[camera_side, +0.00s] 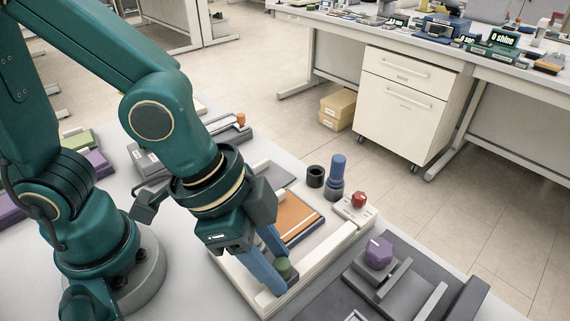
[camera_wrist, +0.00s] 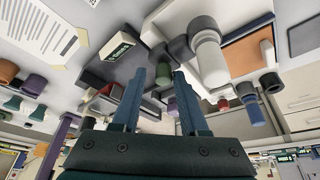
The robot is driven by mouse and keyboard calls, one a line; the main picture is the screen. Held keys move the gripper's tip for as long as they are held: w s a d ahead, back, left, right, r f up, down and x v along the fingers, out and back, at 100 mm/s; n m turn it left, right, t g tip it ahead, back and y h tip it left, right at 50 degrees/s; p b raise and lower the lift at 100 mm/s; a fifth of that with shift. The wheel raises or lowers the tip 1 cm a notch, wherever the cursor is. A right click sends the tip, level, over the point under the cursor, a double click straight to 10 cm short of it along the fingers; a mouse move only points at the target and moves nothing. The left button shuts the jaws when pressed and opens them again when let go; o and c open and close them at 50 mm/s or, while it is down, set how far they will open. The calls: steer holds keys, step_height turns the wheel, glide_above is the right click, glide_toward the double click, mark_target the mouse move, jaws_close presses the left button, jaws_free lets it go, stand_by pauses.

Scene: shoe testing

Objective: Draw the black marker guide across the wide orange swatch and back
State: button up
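The wide orange swatch (camera_side: 299,216) lies flat in the pale tray, just beyond my gripper; in the wrist view an orange patch (camera_wrist: 247,52) shows at upper right. A short black cylinder (camera_side: 315,177) stands past the swatch's far end; I cannot tell whether it is the black marker guide. My gripper (camera_side: 284,275) points down over the near part of the tray. Its blue fingers stand apart, and a green round piece (camera_side: 284,266) shows by the tips; I cannot tell whether they touch it. In the wrist view the gap between the fingertips (camera_wrist: 172,74) looks empty.
A blue upright cylinder (camera_side: 337,174) and a red knob on a white block (camera_side: 358,207) stand beyond the tray. A purple knob (camera_side: 378,252) sits on a dark grey fixture at right. A large white cylinder (camera_wrist: 209,58) is close by in the wrist view.

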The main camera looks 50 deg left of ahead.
steer(key=shift+o, duration=0.4)
steer(key=shift+a+r, duration=0.15)
steer(key=shift+r, duration=0.4)
steer(key=shift+v, duration=2.05)
steer(key=shift+s+f, duration=0.1)
steer(key=shift+s, duration=0.05)
steer(key=w+a+r+n, duration=0.1)
steer(key=w+a+n+t, duration=0.1)
steer(key=a, duration=0.1)
steer(key=shift+w+a+r, duration=0.1)
steer(key=shift+w+r, duration=0.2)
steer(key=shift+r, duration=0.1)
steer(key=s+a+n+t+y, duration=0.1)
steer(key=s+a+n+y, duration=0.1)
steer(key=a+n, duration=0.5)
steer(key=a+y, duration=0.1)
steer(key=a, duration=0.3)
steer(key=shift+r+t, duration=0.2)
steer(key=shift+t, duration=0.1)
